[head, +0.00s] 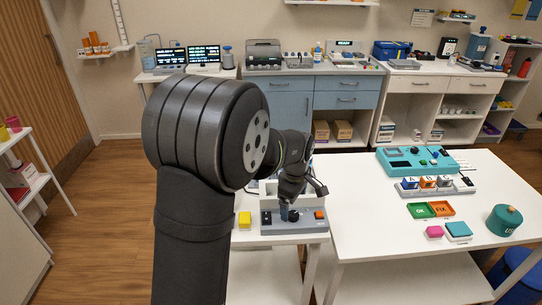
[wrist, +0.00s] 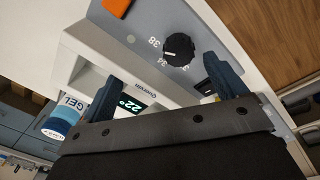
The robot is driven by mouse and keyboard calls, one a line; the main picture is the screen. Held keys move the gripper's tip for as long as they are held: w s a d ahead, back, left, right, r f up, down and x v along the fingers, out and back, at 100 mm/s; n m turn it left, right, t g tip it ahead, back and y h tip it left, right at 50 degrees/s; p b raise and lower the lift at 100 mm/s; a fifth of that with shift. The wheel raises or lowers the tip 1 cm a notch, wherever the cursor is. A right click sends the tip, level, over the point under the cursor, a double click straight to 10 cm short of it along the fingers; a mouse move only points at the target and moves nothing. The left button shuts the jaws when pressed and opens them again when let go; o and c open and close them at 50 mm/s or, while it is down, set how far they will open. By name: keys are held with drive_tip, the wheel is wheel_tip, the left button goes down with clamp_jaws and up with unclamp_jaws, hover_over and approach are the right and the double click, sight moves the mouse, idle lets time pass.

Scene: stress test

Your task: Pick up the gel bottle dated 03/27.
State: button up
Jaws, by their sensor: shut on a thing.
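My arm hides part of the device. The exact contact of the fingers cannot be made out.
The white table (head: 380,240) at right holds a teal machine (head: 415,161), green and orange trays (head: 431,210), and a teal round container (head: 504,221). Another bottle (head: 317,51) stands on the back counter.

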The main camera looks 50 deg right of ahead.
drive_tip(key=shift+w+a+f, duration=0.1)
drive_tip(key=shift+a+f, duration=0.05)
drive_tip(key=shift+a, duration=0.15)
